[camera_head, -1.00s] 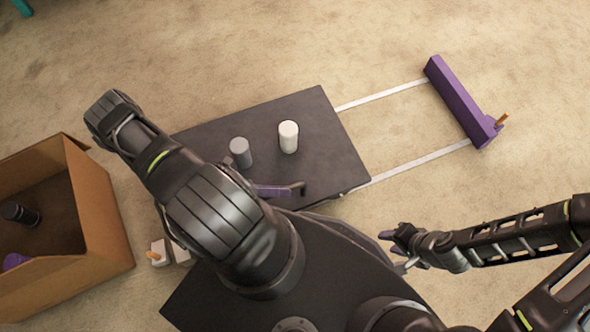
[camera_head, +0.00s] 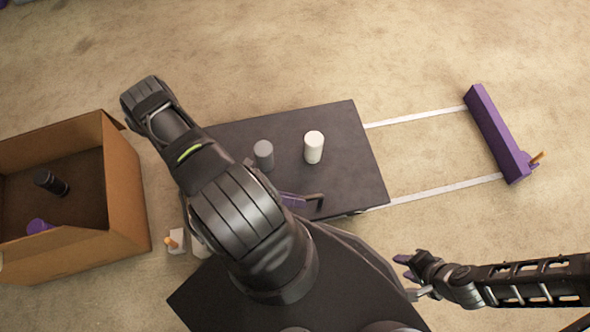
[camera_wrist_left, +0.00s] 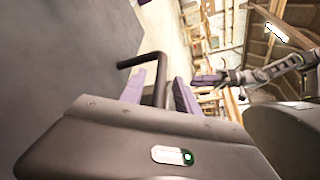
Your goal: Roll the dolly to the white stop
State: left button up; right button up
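The dolly (camera_head: 345,180) is a dark grey flat platform on two white rails. It carries a white cylinder (camera_head: 313,147) and a grey cylinder (camera_head: 264,155). Its black bar handle (camera_wrist_left: 160,72) stands between the purple fingers of my left gripper (camera_wrist_left: 158,92), which appears shut on it. In the head view my arm partly hides this gripper (camera_head: 291,200). The white stop (camera_head: 178,240), with an orange peg, is at the left, partly behind my arm. A purple stop (camera_head: 497,135) closes the right end. My right gripper (camera_head: 405,267) looks open and empty, clear of the dolly.
An open cardboard box (camera_head: 125,190) stands close left of the white stop. It holds a black cylinder (camera_head: 50,182) and a purple thing (camera_head: 39,226). The rails (camera_head: 445,188) between dolly and purple stop are clear, as is the carpet beyond.

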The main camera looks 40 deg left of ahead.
pick_arm(q)
jog(key=shift+a, duration=0.1)
jog(key=v, duration=0.7)
jog(key=shift+s+a+p, duration=0.2)
jog(key=shift+s+p, duration=0.05)
jog(key=shift+p, duration=0.1)
jog(key=shift+r, duration=0.15)
